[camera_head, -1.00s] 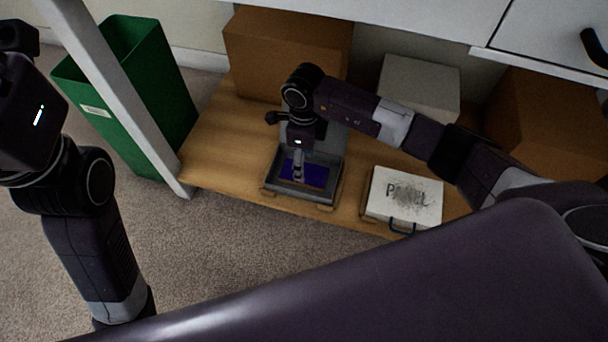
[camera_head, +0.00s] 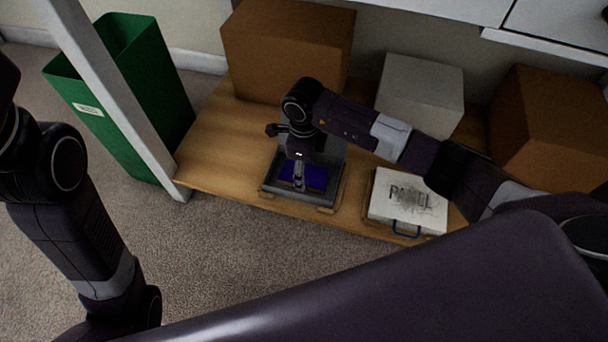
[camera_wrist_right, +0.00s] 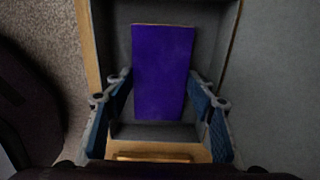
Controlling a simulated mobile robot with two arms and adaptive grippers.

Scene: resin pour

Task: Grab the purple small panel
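The purple small panel (camera_head: 317,178) lies in a dark grey tray (camera_head: 268,182) on the low wooden shelf. In the right wrist view the panel (camera_wrist_right: 163,70) is a flat purple rectangle with a thin light edge at its far end. My right gripper (camera_head: 299,186) reaches down into the tray over the panel and hides part of it. In the wrist view its fingers (camera_wrist_right: 160,88) are spread, one on each side of the panel. Their tips are close to its long edges; I cannot tell whether they touch. My left arm is at the left, its gripper out of frame.
A white box lettered "PANEL" (camera_head: 385,208) with a blue handle sits right of the tray. Cardboard boxes (camera_head: 285,55) (camera_head: 550,130) and a pale box (camera_head: 420,90) stand behind. A green bin (camera_head: 165,110) and white post (camera_head: 110,90) are at left.

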